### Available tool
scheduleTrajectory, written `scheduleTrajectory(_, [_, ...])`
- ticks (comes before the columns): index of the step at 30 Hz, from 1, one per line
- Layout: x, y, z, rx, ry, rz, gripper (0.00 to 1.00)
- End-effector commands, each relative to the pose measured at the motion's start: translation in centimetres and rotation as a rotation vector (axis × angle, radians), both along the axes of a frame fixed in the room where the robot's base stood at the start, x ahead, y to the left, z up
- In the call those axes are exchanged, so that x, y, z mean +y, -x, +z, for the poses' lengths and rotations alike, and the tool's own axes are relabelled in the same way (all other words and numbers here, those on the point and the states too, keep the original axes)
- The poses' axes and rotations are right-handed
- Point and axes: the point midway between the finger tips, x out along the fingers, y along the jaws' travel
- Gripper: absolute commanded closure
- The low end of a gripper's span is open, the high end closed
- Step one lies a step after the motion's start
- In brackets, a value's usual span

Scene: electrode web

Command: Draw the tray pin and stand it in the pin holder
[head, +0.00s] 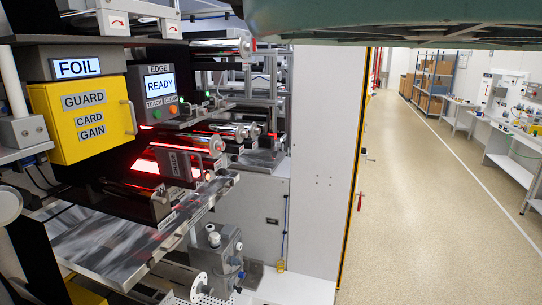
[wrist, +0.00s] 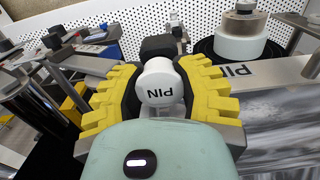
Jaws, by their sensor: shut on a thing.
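My gripper (wrist: 159,90), with yellow ribbed fingers, is shut on the tray pin in the wrist view. The pin's white round knob (wrist: 160,82) has the word PIN upside down and sits between the fingers. A dark part shows behind the knob. The pin's lower end is hidden, so I cannot tell whether it is in its hole or free. A metal strip (wrist: 284,68) right of the fingers also carries a PIN label. I cannot make out the pin holder for certain. My gripper does not show in the head view.
A white cylinder (wrist: 241,48) in a black ring stands behind right, close to the right finger. A metal roller (wrist: 30,108) is at left. In the head view, a yellow guard box (head: 84,120) and READY screen (head: 160,83) stand at left; the aisle (head: 420,200) is clear.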

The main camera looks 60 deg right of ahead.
Motion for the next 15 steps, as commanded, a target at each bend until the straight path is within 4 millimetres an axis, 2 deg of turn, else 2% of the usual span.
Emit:
scheduleTrajectory(10, [-0.06, -0.05, -0.75, 0.0, 0.0, -0.002, 1.0])
scheduleTrajectory(11, [-0.06, -0.05, -0.63, 0.0, 0.0, -0.002, 0.63])
scheduleTrajectory(15, [-0.06, -0.05, -0.61, -0.001, 0.0, -0.002, 0.49])
